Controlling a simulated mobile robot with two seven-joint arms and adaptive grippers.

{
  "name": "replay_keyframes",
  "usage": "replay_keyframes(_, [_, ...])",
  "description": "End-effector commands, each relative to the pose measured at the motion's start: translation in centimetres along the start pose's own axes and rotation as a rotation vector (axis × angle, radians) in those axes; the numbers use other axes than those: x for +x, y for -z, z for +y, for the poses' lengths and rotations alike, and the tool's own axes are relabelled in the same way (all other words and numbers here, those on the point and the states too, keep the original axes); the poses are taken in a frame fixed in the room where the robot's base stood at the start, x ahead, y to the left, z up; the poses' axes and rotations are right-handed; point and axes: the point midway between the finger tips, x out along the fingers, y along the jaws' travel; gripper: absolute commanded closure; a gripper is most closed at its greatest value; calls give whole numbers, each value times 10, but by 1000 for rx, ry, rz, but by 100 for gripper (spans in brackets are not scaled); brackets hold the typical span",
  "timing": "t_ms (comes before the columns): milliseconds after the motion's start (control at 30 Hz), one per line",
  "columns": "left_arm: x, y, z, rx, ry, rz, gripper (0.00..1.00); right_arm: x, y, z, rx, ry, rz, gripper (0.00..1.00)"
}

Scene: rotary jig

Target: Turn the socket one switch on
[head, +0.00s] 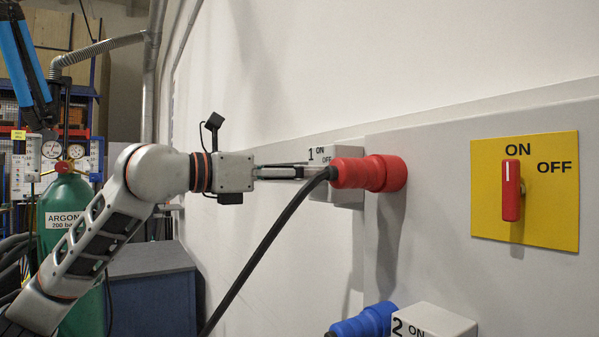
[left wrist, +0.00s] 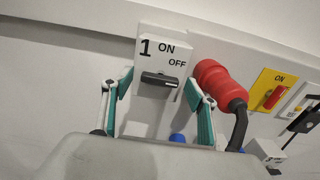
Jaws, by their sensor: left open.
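The socket one switch box (head: 347,190), a white box marked 1, ON and OFF, is partly hidden behind the red plug in the head view. In the left wrist view the box (left wrist: 150,42) faces me, with its black switch handle (left wrist: 160,79) lying roughly level, in line with the OFF side rather than up at ON. My left gripper (head: 305,172) reaches in from the left at the box. In the left wrist view its teal fingers (left wrist: 158,86) are open, one on each side of the handle, with no clear contact. My right gripper is not in view.
A red plug (head: 349,173) with a black cable sits in the red socket (head: 393,173), close right of my gripper. A yellow panel (head: 552,205) has a red handle (head: 511,192) upright at ON. A blue connector (head: 368,322) and box 2 (head: 440,322) are below. A green argon cylinder (head: 70,190) stands left.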

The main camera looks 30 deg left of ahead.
Motion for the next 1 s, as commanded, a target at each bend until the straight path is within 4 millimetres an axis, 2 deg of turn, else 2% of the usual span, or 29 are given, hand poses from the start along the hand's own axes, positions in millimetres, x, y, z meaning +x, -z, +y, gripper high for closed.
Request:
replay_keyframes(200, [1,0,0,0,0,0,42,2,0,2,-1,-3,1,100])
replay_keyframes(333, [0,0,0,-1,0,0,75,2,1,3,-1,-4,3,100])
replay_keyframes(367, [0,0,0,-1,0,0,80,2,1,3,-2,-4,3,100])
replay_keyframes(767, [1,0,0,-47,1,0,80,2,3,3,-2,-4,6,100])
replay_keyframes(1000, [0,0,0,-194,2,0,80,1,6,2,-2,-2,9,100])
